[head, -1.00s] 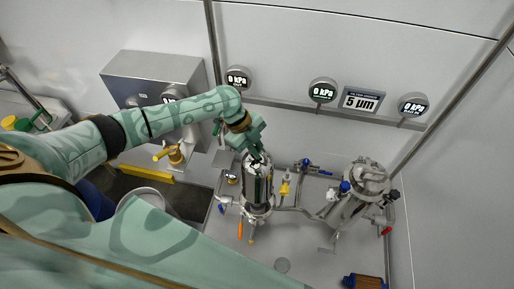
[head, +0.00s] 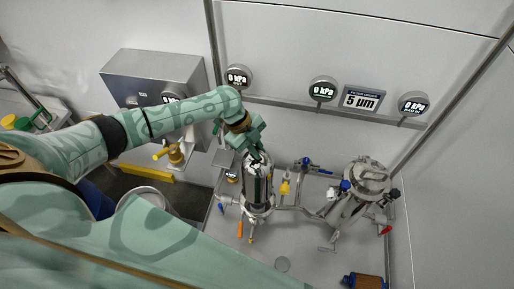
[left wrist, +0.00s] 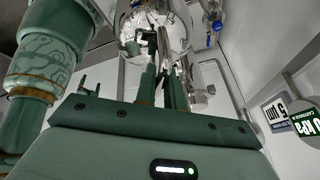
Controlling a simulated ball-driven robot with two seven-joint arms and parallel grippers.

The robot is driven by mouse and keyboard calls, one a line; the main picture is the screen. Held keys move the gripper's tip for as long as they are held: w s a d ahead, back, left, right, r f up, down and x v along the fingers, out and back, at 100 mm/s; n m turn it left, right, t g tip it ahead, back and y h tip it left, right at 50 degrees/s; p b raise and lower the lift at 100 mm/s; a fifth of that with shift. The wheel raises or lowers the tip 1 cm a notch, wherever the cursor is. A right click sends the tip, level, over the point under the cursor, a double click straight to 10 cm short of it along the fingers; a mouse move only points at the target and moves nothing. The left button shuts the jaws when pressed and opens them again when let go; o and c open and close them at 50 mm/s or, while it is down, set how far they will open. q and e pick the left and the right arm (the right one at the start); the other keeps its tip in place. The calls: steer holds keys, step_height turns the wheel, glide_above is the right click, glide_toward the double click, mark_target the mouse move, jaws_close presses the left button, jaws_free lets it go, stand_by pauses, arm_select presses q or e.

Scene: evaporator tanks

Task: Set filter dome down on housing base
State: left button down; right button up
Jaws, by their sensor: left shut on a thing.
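My left gripper (head: 256,158) is shut on the top of the filter dome (head: 257,185), a tall shiny metal and glass-like cylinder that looks upright. The dome stands at or just over the housing base (head: 257,212), a metal ring fitting on the steel bench. I cannot tell whether the dome touches the base. In the left wrist view, the green fingers (left wrist: 163,75) close on a part at the top of the dome (left wrist: 150,22). My right gripper is not in view.
A second, lidded metal housing (head: 367,178) stands to the right, with pipes and blue-handled valves between. A yellow valve (head: 285,187) is close by. Gauges and a 5 µm display (head: 362,100) hang on the back wall. A brown filter block (head: 364,281) lies at the front right.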

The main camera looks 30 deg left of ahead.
arm_select(q)
steer(key=shift+f+b, duration=1.55)
steer(key=shift+f, duration=0.45)
stand_by(0.8)
steer(key=shift+f, duration=0.55)
steer(key=shift+f+b, duration=1.65)
steer(key=shift+f, duration=0.1)
steer(key=c, duration=1.9)
jaws_free()
steer(key=o, duration=0.5)
steer(key=shift+s+f, duration=0.1)
